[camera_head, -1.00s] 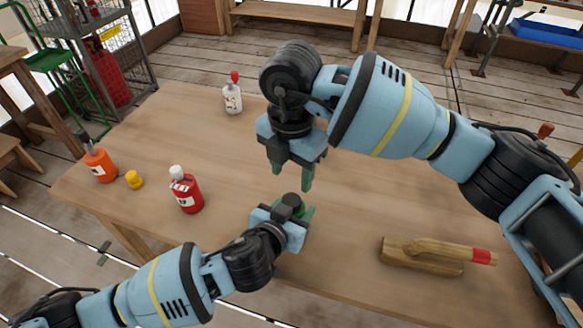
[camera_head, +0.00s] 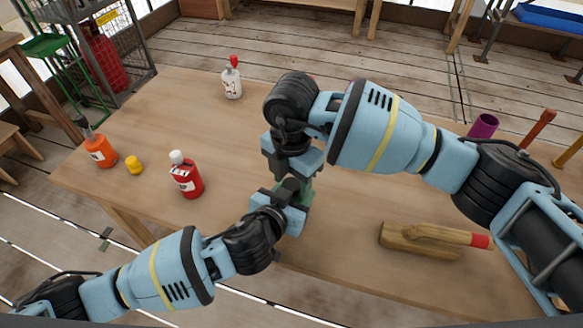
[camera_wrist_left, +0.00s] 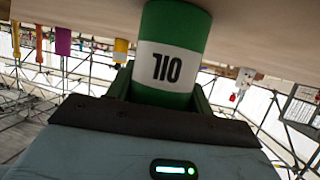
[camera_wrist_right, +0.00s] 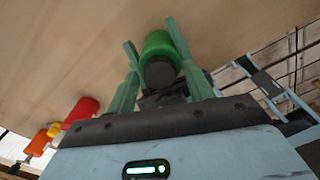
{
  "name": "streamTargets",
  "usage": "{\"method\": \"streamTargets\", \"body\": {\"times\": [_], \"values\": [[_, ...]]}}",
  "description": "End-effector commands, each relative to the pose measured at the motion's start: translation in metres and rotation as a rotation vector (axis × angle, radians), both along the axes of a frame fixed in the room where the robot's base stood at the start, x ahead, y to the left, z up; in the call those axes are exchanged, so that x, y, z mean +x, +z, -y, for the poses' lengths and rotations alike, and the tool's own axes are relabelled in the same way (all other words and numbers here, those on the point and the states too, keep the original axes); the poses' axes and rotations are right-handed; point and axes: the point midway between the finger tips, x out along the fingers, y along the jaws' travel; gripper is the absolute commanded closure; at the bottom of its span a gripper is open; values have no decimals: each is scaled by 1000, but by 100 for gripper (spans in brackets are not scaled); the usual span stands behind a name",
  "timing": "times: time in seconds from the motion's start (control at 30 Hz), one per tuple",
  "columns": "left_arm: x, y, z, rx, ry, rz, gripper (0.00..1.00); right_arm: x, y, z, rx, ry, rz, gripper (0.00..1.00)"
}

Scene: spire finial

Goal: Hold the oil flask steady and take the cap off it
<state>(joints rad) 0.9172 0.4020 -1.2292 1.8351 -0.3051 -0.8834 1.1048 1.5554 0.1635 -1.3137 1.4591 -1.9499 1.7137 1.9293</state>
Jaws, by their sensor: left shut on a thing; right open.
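The oil flask is green with a white band marked OIL (camera_wrist_left: 168,66), seen upside down in the left wrist view. My left gripper (camera_head: 297,198) is shut on the flask's sides. The flask's dark cap (camera_wrist_right: 160,72) shows in the right wrist view, on top of the green body (camera_wrist_right: 158,48). My right gripper (camera_head: 293,178) is open just above the left one, with its green fingers on either side of the cap. I cannot tell whether they touch it. In the head view the flask and cap are mostly hidden by both grippers.
A red bottle (camera_head: 187,180), an orange bottle (camera_head: 100,152), a small yellow thing (camera_head: 134,165) and a white bottle with a red top (camera_head: 232,82) stand on the table's left half. A wooden tool (camera_head: 420,240) lies at the front right. A purple cylinder (camera_head: 483,125) stands behind my right arm.

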Motion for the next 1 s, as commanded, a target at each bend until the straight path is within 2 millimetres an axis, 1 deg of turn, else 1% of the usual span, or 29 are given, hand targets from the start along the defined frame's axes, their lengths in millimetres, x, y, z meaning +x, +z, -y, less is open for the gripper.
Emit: {"method": "streamTargets", "body": {"times": [0.1, 0.33, 0.67, 0.7, 0.87, 1.0], "values": [[0, 0, 0, 0, 0, 0, 100, 0, -3, 0, 0, -1, 0, 48], [0, 0, 0, 0, 0, 0, 100, 0, -4, 0, 0, 0, 0, 48], [0, 0, 0, 0, 0, 0, 100, 0, -4, 0, 0, 0, 0, 91], [0, 0, 0, 0, 0, 0, 100, 0, -4, 0, 0, 0, 0, 93], [0, 0, 0, 0, 0, 0, 100, 0, -3, 0, 0, 51, 1, 93], [0, 0, 0, 0, 0, 0, 100, 0, -3, 0, 0, 229, 1, 93]]}}
